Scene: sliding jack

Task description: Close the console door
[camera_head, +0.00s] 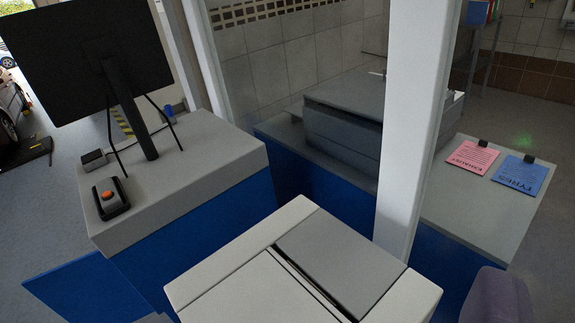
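The console (215,157) stands at the left, with a light grey top and blue sides. A flat blue panel (75,292) juts out to the left from its lower front corner. It looks like the console door standing open; its hinge and handle cannot be made out. A large black monitor (88,48) on a thin stand rests on the console top. My gripper's fingers do not show in this view, so their distance from the door cannot be seen.
A white and grey box-like body (235,290) fills the bottom middle; I cannot tell whether it is mine. A white post (412,120) rises behind it. A blue counter with a grey top (478,205) stands at right. Grey floor (35,215) lies open left of the console.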

